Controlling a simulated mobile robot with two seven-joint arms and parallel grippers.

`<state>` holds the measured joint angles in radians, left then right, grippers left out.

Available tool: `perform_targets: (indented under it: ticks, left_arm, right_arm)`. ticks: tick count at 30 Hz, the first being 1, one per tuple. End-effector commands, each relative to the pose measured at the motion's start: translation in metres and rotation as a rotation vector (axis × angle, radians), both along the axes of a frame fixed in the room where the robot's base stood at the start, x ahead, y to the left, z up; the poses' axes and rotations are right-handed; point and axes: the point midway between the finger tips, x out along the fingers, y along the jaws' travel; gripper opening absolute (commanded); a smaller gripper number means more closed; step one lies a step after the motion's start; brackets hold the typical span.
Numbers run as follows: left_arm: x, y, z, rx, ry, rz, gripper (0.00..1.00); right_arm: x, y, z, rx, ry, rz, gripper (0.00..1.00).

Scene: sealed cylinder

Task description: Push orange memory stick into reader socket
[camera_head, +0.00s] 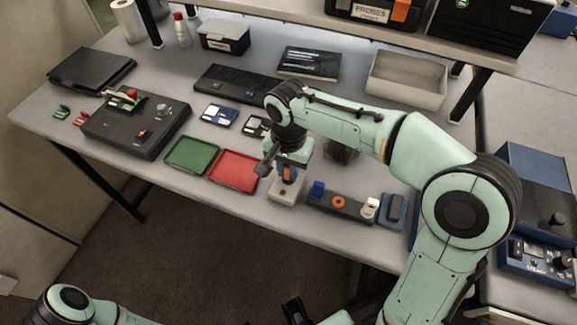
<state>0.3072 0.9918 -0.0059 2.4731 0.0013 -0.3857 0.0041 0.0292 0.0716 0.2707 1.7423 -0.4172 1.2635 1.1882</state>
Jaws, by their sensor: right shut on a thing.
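The orange memory stick (288,172) is upright beneath my right gripper (286,167), which is shut on it. The stick is partly hidden by the gripper. Directly below it is a small pale block (285,190), which looks like the reader, with a dark spot on its front. I cannot tell whether the stick's lower end is in the socket or just above it. A dark part at the bottom edge (296,311) may be my left gripper; its jaws cannot be made out.
Left of the block lie a red tray (234,170) and a green tray (191,155). Right of it is a dark strip (337,204) holding a blue piece, an orange ring and a white piece. A blue-grey box (393,210) stands beyond. The table's front edge is close.

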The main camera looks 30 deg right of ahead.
Motion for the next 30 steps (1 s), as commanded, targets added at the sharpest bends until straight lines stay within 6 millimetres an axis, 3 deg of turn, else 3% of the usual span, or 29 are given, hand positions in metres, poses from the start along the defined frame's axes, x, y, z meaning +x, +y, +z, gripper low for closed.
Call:
perform_targets:
  ticks: [14,15,17,26,30]
  left_arm:
    - [-0.002,0.0,-0.007,0.0,0.003,0.0,0.0]
    - [-0.002,0.0,-0.007,0.0,0.002,0.0,0.0]
    - [-0.002,0.0,-0.006,0.0,0.002,0.0,0.0]
    - [-0.002,0.0,-0.006,0.0,0.002,0.0,0.0]
    - [-0.001,0.0,-0.004,0.0,0.001,0.0,0.0]
  right_arm:
    - [0.0,0.0,-0.01,0.0,0.0,0.0,0.0]
    - [0.0,0.0,-0.01,0.0,0.0,0.0,0.33]
    - [0.0,0.0,-0.009,0.0,0.0,0.0,0.5]
    - [0.0,0.0,-0.008,0.0,0.0,0.0,0.5]
    - [0.001,0.0,0.004,0.0,-0.004,0.0,0.5]
